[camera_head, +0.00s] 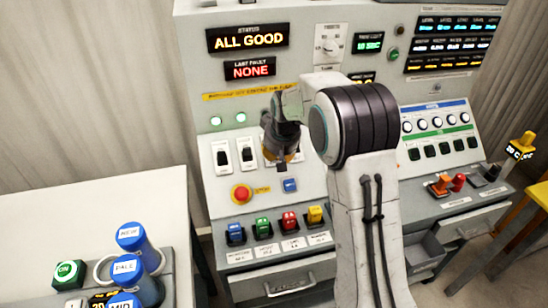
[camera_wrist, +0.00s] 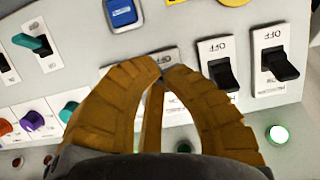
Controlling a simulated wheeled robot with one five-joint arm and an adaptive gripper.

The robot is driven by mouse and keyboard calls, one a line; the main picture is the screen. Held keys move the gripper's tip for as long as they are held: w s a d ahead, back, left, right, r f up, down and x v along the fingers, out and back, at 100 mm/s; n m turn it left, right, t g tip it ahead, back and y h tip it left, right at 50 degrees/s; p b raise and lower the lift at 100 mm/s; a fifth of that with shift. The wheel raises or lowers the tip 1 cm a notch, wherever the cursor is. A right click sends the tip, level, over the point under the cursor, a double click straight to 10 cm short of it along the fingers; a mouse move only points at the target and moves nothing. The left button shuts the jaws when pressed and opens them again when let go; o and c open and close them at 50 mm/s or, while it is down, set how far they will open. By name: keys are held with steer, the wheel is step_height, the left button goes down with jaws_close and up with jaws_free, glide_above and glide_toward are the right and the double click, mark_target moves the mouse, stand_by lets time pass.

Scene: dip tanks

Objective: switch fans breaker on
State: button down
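The control panel carries a row of breakers with black levers. In the camera_head view, one breaker (camera_head: 221,155) and another breaker (camera_head: 245,152) stand left of my gripper (camera_head: 284,157). A third breaker plate is mostly hidden behind my gripper. In the camera_wrist view, two black-lever breakers, one (camera_wrist: 221,74) and one (camera_wrist: 277,65), show with OFF labels, right of my gripper (camera_wrist: 162,68). Its brown fingers are drawn together at the tips, over the third breaker plate (camera_wrist: 168,55). That plate's lever is hidden, and I cannot tell contact. The breaker names are too small to read.
A red emergency button (camera_head: 241,193) and a blue switch (camera_head: 290,185) sit below the breakers. Colored buttons (camera_head: 262,227) line the lower ledge. Blue cylinders (camera_head: 132,238) stand at the lower left. A teal toggle (camera_wrist: 32,43) is left in the camera_wrist view.

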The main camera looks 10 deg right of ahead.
steer(key=shift+f+b, duration=0.6)
steer(key=shift+f, duration=0.2)
steer(key=shift+w+r+p, duration=0.25)
steer(key=shift+w+p, duration=0.55)
steer(key=shift+w, duration=0.05)
steer(key=shift+w+r+p, duration=0.25)
steer(key=shift+w+p, duration=0.5)
steer(key=shift+w, duration=0.05)
steer(key=shift+w+r+p, duration=0.25)
steer(key=shift+w+p, duration=0.55)
steer(key=shift+w, duration=0.05)
stand_by(0.4)
steer(key=shift+s, duration=0.15)
steer(key=shift+s+r+b, duration=0.3)
steer(key=shift+s+r, duration=0.05)
steer(key=shift+s, duration=0.3)
steer(key=shift+s+r+b, duration=0.25)
steer(key=shift+s+r, duration=0.05)
steer(key=shift+s, duration=0.3)
steer(key=shift+s+r+b, duration=0.3)
steer(key=shift+s+r, duration=0.05)
steer(key=shift+s, duration=0.3)
steer(key=p+v, duration=0.4)
steer(key=v, duration=0.3)
steer(key=shift+w+r, duration=0.3)
steer(key=shift+w, duration=0.05)
